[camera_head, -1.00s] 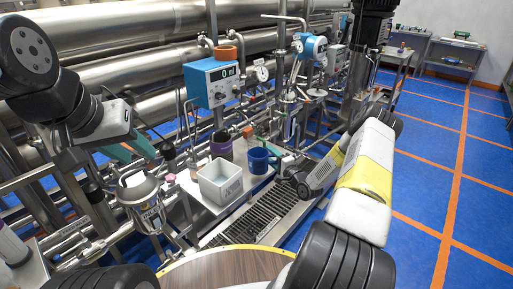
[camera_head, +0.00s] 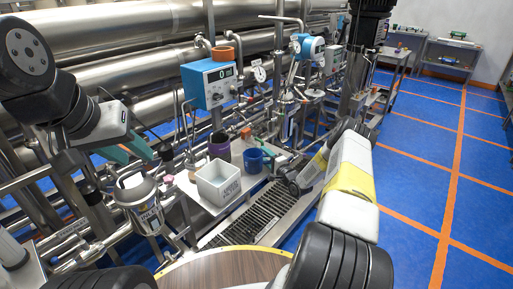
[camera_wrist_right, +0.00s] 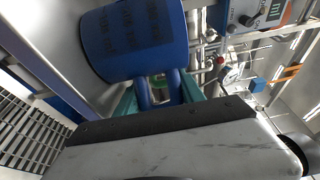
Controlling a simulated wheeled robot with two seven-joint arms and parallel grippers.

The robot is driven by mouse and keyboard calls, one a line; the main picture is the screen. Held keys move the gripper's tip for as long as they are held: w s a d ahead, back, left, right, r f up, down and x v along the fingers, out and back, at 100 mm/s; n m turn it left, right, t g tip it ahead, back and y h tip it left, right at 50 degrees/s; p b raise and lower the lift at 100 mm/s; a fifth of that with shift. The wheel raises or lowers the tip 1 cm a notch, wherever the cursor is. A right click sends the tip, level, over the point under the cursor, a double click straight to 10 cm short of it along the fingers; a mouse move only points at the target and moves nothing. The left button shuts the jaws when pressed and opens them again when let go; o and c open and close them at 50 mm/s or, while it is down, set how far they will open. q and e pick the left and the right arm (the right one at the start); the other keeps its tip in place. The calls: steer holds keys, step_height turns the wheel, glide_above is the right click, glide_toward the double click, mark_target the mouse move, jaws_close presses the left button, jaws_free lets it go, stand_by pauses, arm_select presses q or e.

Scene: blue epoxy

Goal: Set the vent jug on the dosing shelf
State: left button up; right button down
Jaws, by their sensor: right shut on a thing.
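A blue jug (camera_head: 253,161), which I take for the vent jug, is upright at the right part of a pale shelf (camera_head: 249,181), apparently the dosing shelf. My right gripper (camera_head: 273,157) comes from the right and is shut on the jug's handle. In the right wrist view the jug (camera_wrist_right: 135,40) has dark lettering, and its handle runs between the teal fingers (camera_wrist_right: 160,92). I cannot tell whether the jug's base touches the shelf. My left gripper (camera_head: 126,150) is at the left, away from the jug, with its teal fingers apart and nothing between them.
A white lettered bin (camera_head: 218,184), a purple cup (camera_head: 220,145) and a pale bottle (camera_head: 241,148) stand on the shelf, close to the jug. A steel canister (camera_head: 139,205) is left of it. A blue meter box (camera_head: 209,85) and pipes are behind. A drain grating (camera_head: 243,221) lies in front.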

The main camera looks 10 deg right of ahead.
steer(key=c, duration=0.7)
jaws_free()
steer(key=shift+f, duration=0.1)
steer(key=shift+s+d, duration=0.15)
steer(key=shift+s, duration=0.1)
steer(key=v, duration=1.1)
steer(key=w+r+n+g+h, duration=0.1)
steer(key=w+r+n+g, duration=0.25)
steer(key=r, duration=0.45)
steer(key=s+a+r+n+g+h, duration=0.1)
steer(key=s+r+n+h, duration=0.15)
steer(key=r, duration=0.85)
steer(key=s+a+r+n+g+h, duration=0.1)
steer(key=s+r+n+g+h, duration=0.2)
steer(key=r, duration=0.8)
steer(key=s+a+r+n, duration=0.1)
steer(key=s+a+r, duration=0.2)
steer(key=s+r, duration=0.35)
steer(key=s+a+r+n, duration=0.1)
steer(key=s+a+r, duration=0.15)
steer(key=s, duration=0.75)
steer(key=s+a+n+g+y, duration=0.1)
steer(key=s+a, duration=0.2)
steer(key=s, duration=0.5)
steer(key=s+a+n+g+y, duration=0.1)
steer(key=s+a+n+g, duration=0.1)
steer(key=s, duration=0.7)
steer(key=shift+a+r, duration=0.35)
steer(key=shift+r, duration=0.1)
